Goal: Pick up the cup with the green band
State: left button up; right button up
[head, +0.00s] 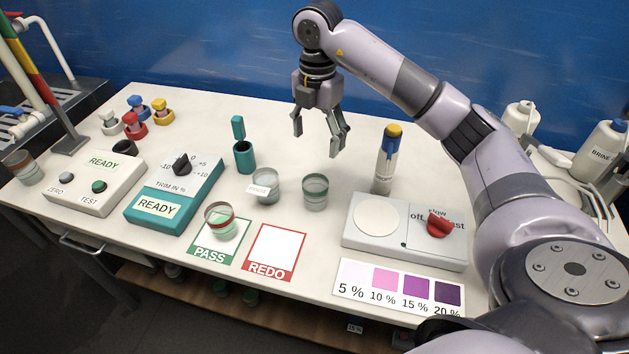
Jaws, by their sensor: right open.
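The cup with the green band (315,193) stands upright on the white table, right of a clear cup with a white label (265,186). A clear cup with a red band (220,222) stands on the green PASS card (213,259). My right gripper (318,143) is in the air above and behind the green-banded cup, fingers apart and pointing down. It is empty and apart from the cup. My left gripper is not in view.
A REDO card (270,275) lies at the front. A teal holder (244,155) and a trim box (172,192) stand to the left.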

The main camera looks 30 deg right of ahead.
notch_tip(320, 180, down, 2)
jog(key=p, duration=0.1)
send_over(317, 176)
jog(key=s+a, duration=0.1)
jog(key=s, duration=0.1)
notch_tip(317, 176, down, 5)
jog(key=f, duration=0.2)
jog(key=f+p, duration=0.1)
jog(key=f, duration=0.1)
jog(key=shift+w+a+f, duration=0.1)
jog(key=shift+w+f, duration=0.1)
jog(key=shift+f, duration=0.2)
jog(key=shift+a+f, duration=0.1)
jog(key=shift+f, duration=0.1)
jog(key=f, duration=0.1)
jog(key=f+p, duration=0.1)
jog(key=f, duration=0.1)
jog(key=f+p, duration=0.1)
jog(key=shift+s+a+f, duration=0.2)
jog(key=shift+a, duration=0.05)
jog(key=shift+f, duration=0.25)
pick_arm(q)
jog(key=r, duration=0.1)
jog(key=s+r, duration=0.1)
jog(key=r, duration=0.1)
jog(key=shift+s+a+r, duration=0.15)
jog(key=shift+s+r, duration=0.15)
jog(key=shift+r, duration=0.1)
pick_arm(e)
jog(key=shift+c, duration=0.3)
